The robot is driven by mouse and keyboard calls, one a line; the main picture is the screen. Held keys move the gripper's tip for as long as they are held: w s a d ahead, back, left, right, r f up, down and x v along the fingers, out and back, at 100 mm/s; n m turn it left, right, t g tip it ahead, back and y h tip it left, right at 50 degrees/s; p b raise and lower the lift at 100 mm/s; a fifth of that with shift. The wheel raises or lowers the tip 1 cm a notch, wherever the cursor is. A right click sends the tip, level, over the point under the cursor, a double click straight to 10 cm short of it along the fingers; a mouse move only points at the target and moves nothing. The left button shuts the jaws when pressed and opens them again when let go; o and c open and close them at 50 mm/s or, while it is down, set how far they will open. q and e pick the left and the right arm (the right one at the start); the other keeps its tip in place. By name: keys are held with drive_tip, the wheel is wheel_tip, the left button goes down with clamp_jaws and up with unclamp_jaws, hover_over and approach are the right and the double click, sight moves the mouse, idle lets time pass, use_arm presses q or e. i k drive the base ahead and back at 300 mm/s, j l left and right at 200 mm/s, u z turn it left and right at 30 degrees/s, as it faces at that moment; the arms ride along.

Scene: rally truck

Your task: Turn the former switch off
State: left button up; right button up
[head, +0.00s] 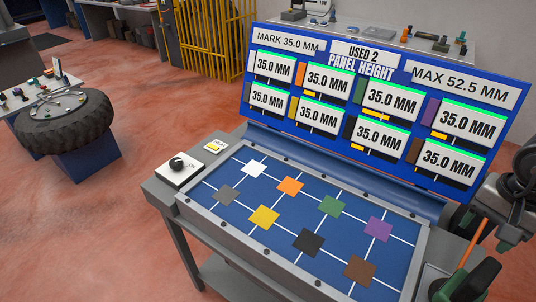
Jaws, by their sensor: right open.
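The former switch (180,167) is a white box with a round black knob, on the left end of a grey worktable (165,198). Which way its knob is set is too small to tell. A small cream block with a yellow part (215,146) sits beside it. My right gripper (480,208) is at the right edge, open, partly cut off by the frame, and far from the switch across the table. My left gripper is not in view.
A blue panel (235,180) with coloured squares fills the tabletop. A display board (394,70) behind shows several 35.0 MM readings. An orange-handled item (474,244) stands at the lower right. A tyre table (85,165) is at left; the red floor between is clear.

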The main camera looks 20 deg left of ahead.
sight(176, 163)
drive_tip(key=u, duration=1.2)
